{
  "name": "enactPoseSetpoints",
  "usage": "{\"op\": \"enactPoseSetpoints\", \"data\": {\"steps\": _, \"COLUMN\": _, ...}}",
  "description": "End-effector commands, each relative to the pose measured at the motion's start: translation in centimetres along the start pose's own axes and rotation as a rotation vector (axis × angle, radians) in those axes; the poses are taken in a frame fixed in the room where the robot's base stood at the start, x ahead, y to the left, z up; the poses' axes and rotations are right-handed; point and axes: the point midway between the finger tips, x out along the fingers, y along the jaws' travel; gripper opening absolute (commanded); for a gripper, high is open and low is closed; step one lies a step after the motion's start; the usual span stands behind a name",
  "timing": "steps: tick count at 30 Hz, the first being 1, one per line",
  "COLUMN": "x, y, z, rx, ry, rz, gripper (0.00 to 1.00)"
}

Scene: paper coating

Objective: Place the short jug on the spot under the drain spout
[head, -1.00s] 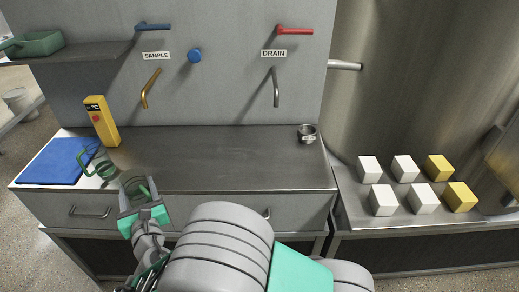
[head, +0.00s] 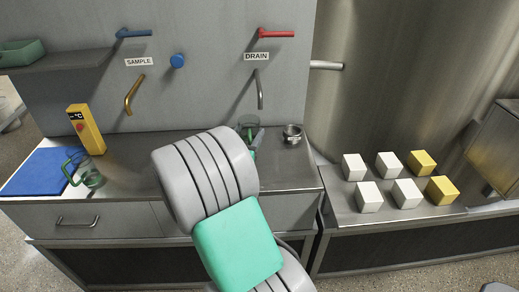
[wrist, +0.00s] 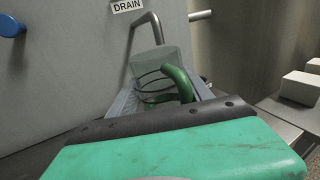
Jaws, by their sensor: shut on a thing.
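My gripper (wrist: 160,100) is shut on a clear jug with a green handle (wrist: 180,84). The jug's clear body (wrist: 158,62) looks upright in the wrist view. In the head view this jug (head: 246,122) shows only partly behind my arm, close below the drain spout (head: 260,88). The spout also shows in the wrist view (wrist: 150,28), just behind the jug's rim. Whether the jug's base touches the counter is hidden.
A small metal item (head: 292,135) sits right of the held jug on the counter. A yellow meter (head: 86,130) stands at the left, near the sample spout (head: 134,95). White and yellow blocks (head: 405,190) lie on the right bench. The counter's left middle is clear.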

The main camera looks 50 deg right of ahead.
Motion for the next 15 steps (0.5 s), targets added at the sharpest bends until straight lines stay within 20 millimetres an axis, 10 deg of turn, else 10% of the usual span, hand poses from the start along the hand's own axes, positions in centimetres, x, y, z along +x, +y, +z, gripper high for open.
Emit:
{"op": "enactPoseSetpoints", "data": {"steps": 6, "x": 5.2, "y": -0.9, "z": -4.4, "rx": -0.001, "ry": 0.001, "rz": -0.002, "gripper": 0.09}}
{"op": "enactPoseSetpoints", "data": {"steps": 15, "x": 8.0, "y": -1.2, "z": -7.8, "rx": 0.0, "ry": 0.0, "rz": 0.001, "gripper": 0.09}}
